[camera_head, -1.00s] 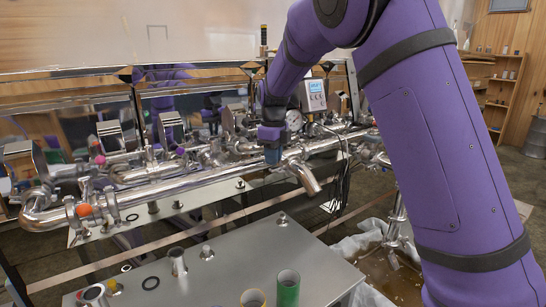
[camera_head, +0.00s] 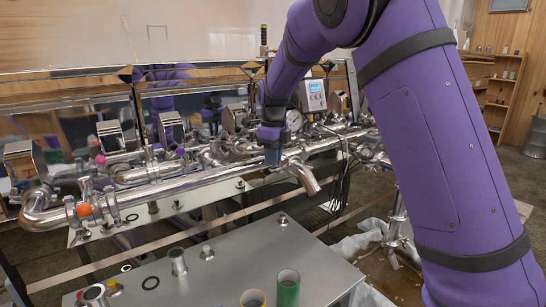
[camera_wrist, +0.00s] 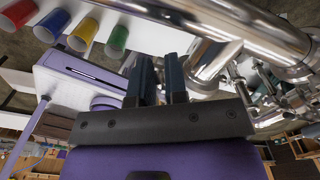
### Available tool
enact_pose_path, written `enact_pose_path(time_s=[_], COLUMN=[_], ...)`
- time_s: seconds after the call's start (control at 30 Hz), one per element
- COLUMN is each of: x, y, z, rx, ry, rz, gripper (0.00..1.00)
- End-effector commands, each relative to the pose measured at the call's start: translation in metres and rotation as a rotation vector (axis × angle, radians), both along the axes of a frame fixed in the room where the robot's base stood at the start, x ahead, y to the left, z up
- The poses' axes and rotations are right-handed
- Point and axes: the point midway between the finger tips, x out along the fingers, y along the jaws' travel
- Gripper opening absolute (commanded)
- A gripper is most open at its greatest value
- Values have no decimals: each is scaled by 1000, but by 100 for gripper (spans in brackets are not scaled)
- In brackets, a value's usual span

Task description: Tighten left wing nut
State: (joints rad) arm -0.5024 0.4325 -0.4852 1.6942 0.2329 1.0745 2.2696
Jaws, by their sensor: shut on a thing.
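The steel pipe run (camera_head: 165,180) crosses the evaporator front, with clamps along it. My gripper (camera_head: 272,158) reaches down to the pipe just left of a short angled spout (camera_head: 306,178). In the wrist view, its two dark fingers (camera_wrist: 159,72) stand close together with a narrow gap, beside the shiny pipe (camera_wrist: 207,62). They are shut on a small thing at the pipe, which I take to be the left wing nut. The nut itself is hidden by the fingers in both views.
A steel table (camera_head: 225,268) stands in front, with a green cup (camera_head: 287,288), a yellow cup (camera_head: 253,298) and small fittings. A grey digital meter (camera_head: 314,95) and a round gauge (camera_head: 295,121) sit close behind my gripper.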

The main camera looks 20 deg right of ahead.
Motion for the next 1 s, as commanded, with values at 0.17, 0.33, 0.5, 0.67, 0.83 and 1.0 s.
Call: enact_pose_path(time_s=[0.17, 0.33, 0.5, 0.67, 0.83, 1.0], x=[-1, -1, 0, 0, 1, 0], y=[-3, -1, -1, -1, -2, -2], z=[-1, 0, 9, 34, 67, 92], rx=[-3, -2, -1, -1, -1, -1], ry=[4, 3, -1, -1, -1, 1], rz=[-3, -2, -1, 0, -1, -2], gripper=[24, 24, 24, 24, 24, 24])
